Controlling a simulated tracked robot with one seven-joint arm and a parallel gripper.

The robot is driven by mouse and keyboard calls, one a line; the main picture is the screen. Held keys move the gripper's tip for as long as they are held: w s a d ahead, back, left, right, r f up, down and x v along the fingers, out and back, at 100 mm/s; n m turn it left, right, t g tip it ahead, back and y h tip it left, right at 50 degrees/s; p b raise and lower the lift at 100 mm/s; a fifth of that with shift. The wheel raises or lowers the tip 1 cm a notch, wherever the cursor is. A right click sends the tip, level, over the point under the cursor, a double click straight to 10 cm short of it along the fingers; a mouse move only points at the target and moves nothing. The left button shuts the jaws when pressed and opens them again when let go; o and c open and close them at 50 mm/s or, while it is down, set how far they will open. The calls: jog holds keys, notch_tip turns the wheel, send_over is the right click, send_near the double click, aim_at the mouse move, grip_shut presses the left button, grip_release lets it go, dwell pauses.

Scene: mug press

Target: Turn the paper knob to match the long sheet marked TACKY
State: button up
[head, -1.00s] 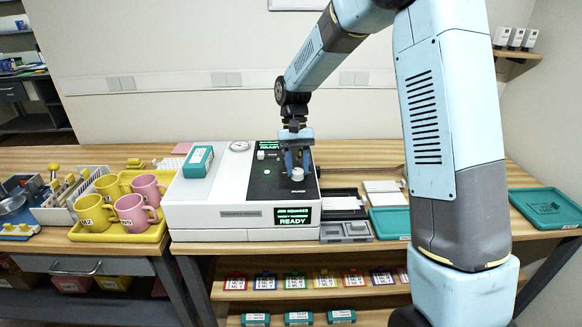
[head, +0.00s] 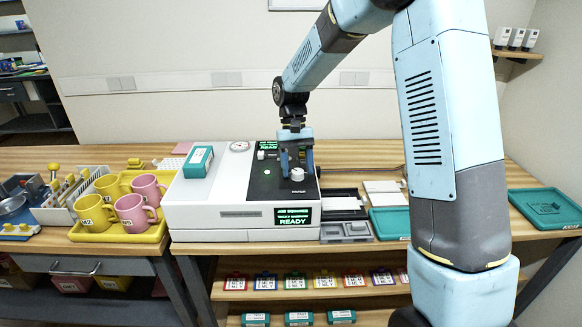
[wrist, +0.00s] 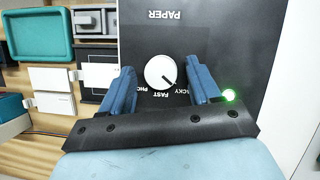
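The white paper knob (wrist: 160,72) sits on the dark panel under the word PAPER. It also shows in the head view (head: 297,175). Its dark pointer line slants toward the lower right in the wrist view, toward a partly covered label ending in ACKY (wrist: 183,90). FAST and a label starting PHO stand beside it. My gripper (wrist: 160,84) is open, with one blue finger on each side of the knob and gaps between. It also shows over the panel in the head view (head: 296,160). White sheets (head: 384,186) lie right of the press; I cannot read marks on them.
The white press (head: 215,216) has a lit screen (head: 293,215) ending in READY. A teal box (head: 198,162) and a gauge (head: 240,146) are on its top. Pink and yellow mugs stand in a yellow tray (head: 160,232) at left. A green light (wrist: 229,95) glows near one finger.

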jog(key=d+v, duration=0.1)
jog(key=v, duration=1.2)
jog(key=shift+w+a+r, duration=0.2)
jog(key=shift+a+r, duration=0.1)
jog(key=shift+a, duration=0.2)
jog(key=s+d+r+m+t, duration=0.1)
jog(key=s+d+r+t, duration=0.1)
jog(key=s+d+r, duration=0.4)
jog(key=s+d+r+t, duration=0.3)
jog(key=s+d, duration=0.1)
jog(key=s, duration=0.4)
jog(key=s+d+f+t, duration=0.1)
jog(key=s+d, duration=0.3)
jog(key=s, duration=0.4)
jog(key=s+d+f+m+t, duration=0.1)
jog(key=s+d+t, duration=0.3)
jog(key=s, duration=0.5)
jog(key=shift+s+f+y, duration=0.3)
jog(key=shift+f+y, duration=0.1)
